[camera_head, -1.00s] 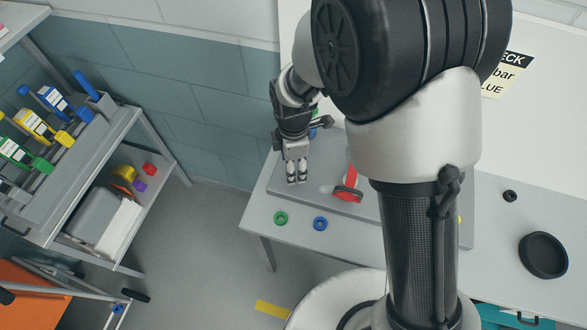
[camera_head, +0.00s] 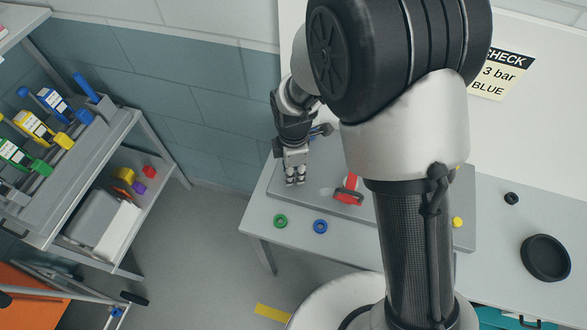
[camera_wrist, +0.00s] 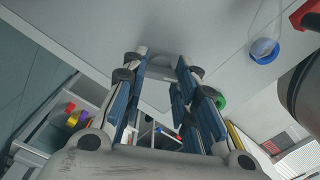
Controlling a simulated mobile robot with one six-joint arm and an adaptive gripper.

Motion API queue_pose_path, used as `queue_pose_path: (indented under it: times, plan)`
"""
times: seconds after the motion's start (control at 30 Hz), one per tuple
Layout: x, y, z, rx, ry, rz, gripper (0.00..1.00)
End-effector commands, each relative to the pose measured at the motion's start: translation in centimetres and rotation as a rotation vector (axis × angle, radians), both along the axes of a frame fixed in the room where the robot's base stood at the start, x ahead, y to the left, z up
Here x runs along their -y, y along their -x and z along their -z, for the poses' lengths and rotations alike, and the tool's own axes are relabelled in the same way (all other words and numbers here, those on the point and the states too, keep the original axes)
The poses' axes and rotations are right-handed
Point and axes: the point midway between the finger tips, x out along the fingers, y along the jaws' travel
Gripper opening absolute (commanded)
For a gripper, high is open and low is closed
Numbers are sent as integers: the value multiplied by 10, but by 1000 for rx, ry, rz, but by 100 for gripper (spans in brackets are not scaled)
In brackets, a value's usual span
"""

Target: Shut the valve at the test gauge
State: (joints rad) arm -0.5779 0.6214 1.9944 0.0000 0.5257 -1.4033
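A red part (camera_head: 348,190), possibly a valve handle, sits on the grey plate (camera_head: 330,203) on the table; my arm hides some of what is behind it. A red piece also shows at the top right corner of the wrist view (camera_wrist: 308,14). A small blue part (camera_head: 327,130) shows just behind my wrist; I cannot tell what it belongs to. No gauge face is readable. My gripper (camera_head: 295,181) points down over the plate's left end, left of the red part and apart from it. In the wrist view its fingers (camera_wrist: 168,72) stand apart with nothing between them.
A yellow knob (camera_head: 457,222) and a black dish (camera_head: 544,258) are to the right. A wall sign (camera_head: 497,75) partly reads "3 bar BLUE". A grey trolley (camera_head: 120,125) stands left.

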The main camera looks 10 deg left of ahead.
Motion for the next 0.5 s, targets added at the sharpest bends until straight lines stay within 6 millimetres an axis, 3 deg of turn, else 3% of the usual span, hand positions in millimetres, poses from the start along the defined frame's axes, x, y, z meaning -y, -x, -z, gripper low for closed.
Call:
queue_pose_path:
  times: [0.3, 0.5]
  plan:
    - [0, 0, 0, 0, 0, 0, 1]
    - [0, 0, 0, 0, 0, 0, 0]
